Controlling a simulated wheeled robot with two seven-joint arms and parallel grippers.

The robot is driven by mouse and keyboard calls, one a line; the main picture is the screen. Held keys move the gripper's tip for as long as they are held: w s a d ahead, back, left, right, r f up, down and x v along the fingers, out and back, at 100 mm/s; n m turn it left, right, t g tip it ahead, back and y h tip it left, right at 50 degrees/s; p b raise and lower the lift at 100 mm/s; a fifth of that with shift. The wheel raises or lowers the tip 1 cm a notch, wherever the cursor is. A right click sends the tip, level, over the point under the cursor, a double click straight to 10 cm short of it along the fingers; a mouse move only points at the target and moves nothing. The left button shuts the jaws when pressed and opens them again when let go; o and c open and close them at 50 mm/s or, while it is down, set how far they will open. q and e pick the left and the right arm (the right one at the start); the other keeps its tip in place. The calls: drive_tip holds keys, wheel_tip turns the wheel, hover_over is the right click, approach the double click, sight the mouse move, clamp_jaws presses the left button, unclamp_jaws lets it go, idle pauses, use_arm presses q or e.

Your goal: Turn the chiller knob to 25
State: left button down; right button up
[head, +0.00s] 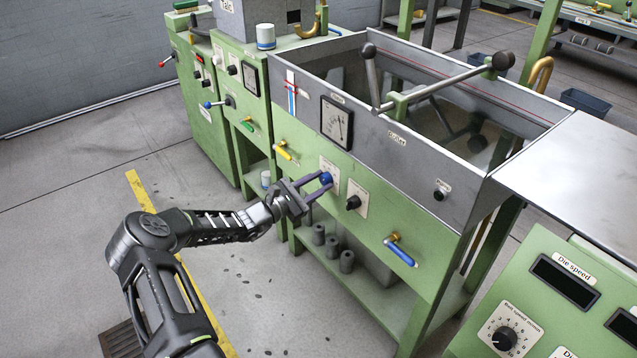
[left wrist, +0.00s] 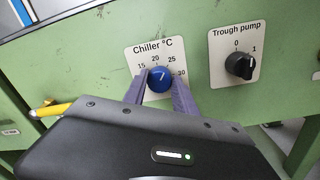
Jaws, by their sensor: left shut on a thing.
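The blue chiller knob (head: 326,178) is on the green front panel below the trough, at the tip of my left gripper (head: 320,185). In the left wrist view the knob (left wrist: 160,77) sits on a white plate (left wrist: 172,48) marked "Chiller °C" with 15, 20, 25 and 30. My left gripper's purple fingers (left wrist: 160,88) lie on either side of the knob and are shut on it. The knob's pale mark appears to point up and slightly right, between 20 and 25. My right gripper is not in view.
The black trough pump knob (left wrist: 240,66) is close to the right, between 0 and 1. A yellow-handled valve (head: 283,151) is to the left and a blue-handled valve (head: 400,252) lower right. Grey cylinders (head: 332,246) stand on the shelf below.

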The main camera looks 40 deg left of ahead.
use_arm(q)
drive_tip(key=shift+m, duration=0.7)
drive_tip(key=c, duration=1)
unclamp_jaws()
drive_tip(key=p+v, duration=0.1)
drive_tip(key=v, duration=0.6)
drive_tip(key=shift+s, duration=0.4)
drive_tip(key=shift+a+f, duration=0.1)
